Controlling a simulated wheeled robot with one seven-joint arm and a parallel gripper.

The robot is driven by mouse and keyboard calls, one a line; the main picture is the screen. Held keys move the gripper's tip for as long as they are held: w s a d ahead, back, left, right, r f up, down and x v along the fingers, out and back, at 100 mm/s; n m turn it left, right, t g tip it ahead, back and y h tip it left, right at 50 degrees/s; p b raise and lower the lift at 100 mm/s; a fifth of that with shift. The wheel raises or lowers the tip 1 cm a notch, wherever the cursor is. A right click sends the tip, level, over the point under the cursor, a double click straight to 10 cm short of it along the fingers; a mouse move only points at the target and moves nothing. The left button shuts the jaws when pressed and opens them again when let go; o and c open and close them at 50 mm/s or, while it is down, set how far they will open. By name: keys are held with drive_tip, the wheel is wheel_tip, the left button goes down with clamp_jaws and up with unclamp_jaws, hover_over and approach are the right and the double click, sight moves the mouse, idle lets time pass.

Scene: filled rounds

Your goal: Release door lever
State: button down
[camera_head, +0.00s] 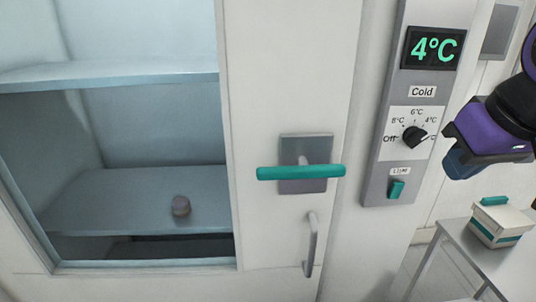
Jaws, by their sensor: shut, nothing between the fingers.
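The door lever (262,173) is a teal bar on a square grey plate (315,185), fixed to the white cabinet door. It lies level, and nothing touches it. My gripper (462,160), dark with a purple wrist behind it, is at the right edge of the view. It is shut and empty, well to the right of the lever and apart from it. Its fingertips do not show clearly.
A grey pull handle (311,245) is below the lever. Right of the door, a control panel has a 4°C display (433,48), a black knob (414,137) and a teal switch (396,189). A small box (497,222) stands on a table (462,245) at lower right.

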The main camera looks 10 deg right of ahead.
wheel_tip(320, 180, up, 6)
drive_tip(key=g, duration=0.5)
hover_over(268, 168)
drive_tip(key=shift+s, duration=0.1)
wheel_tip(268, 168, down, 14)
drive_tip(key=shift+f, duration=0.1)
idle(0.4)
